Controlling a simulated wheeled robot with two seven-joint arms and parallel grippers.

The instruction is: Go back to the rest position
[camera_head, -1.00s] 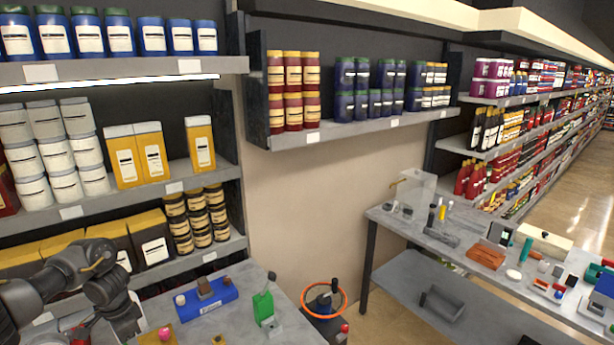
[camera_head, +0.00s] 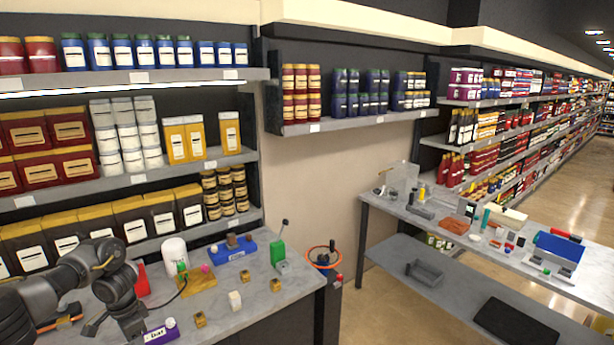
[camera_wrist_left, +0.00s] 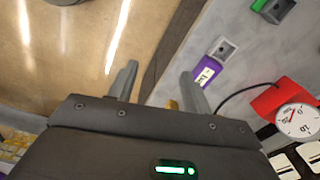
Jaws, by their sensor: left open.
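My left arm comes in from the left in the head view, bent over the left end of the grey workbench (camera_head: 255,303). My left gripper (camera_head: 94,326) hangs low there, partly hidden by the arm. In the left wrist view the gripper (camera_wrist_left: 158,72) is open, with nothing between its two fingers. A purple labelled box (camera_head: 160,333) lies close to the gripper on the bench; it also shows beyond the fingers in the wrist view (camera_wrist_left: 207,73). My right gripper is not in view.
The bench holds a white cylinder (camera_head: 174,256), a blue block (camera_head: 229,251), a green lever part (camera_head: 278,253) and small brass pieces. A red part with a gauge (camera_wrist_left: 292,118) is near the gripper. Shelves stand behind; a second table (camera_head: 470,240) is at right, with open floor between.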

